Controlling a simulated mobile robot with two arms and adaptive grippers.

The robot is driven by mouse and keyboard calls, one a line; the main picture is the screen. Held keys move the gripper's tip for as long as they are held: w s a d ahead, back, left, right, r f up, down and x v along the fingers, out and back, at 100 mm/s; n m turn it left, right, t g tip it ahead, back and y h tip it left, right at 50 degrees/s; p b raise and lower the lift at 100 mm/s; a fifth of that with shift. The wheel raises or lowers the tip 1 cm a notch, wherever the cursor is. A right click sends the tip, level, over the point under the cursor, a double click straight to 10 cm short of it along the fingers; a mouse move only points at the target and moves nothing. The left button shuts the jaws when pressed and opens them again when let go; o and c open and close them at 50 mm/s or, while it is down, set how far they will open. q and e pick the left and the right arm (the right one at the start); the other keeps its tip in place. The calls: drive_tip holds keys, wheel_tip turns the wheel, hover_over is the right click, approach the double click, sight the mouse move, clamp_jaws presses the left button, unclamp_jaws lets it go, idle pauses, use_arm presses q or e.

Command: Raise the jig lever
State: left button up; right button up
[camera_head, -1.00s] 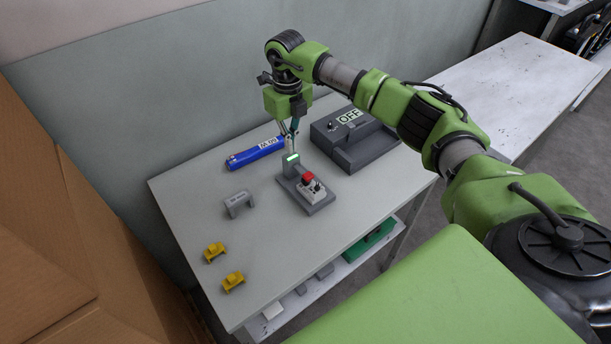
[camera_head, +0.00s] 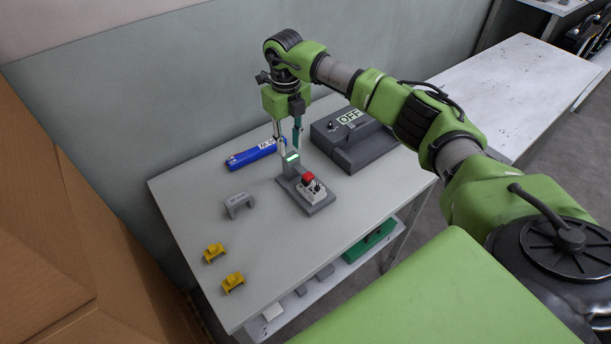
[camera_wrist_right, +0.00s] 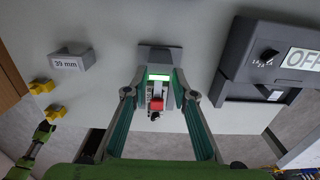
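The jig (camera_head: 318,205) is a dark grey base on the table with an upright block at its back carrying a lit green display (camera_head: 292,157). A white part with a red top (camera_head: 308,178) sits on the base. I cannot make out the lever separately or tell its position. My right gripper (camera_head: 289,148) points down at the upright block, with its fingers spread. In the right wrist view the open fingers (camera_wrist_right: 160,94) straddle the display and the red-topped part (camera_wrist_right: 157,104), with nothing visibly gripped.
A dark grey box labelled OFF (camera_head: 336,125) stands right of the jig. A blue labelled bar (camera_head: 250,156) lies behind left. A grey bracket (camera_head: 238,204) marked 39 mm and two yellow parts (camera_head: 232,282) are at left. A green item (camera_head: 370,241) lies on the lower shelf.

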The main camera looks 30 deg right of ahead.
drive_tip(key=shift+r, duration=0.15)
drive_tip(key=shift+r+p, duration=1.45)
drive_tip(key=shift+r, duration=0.45)
clamp_jaws()
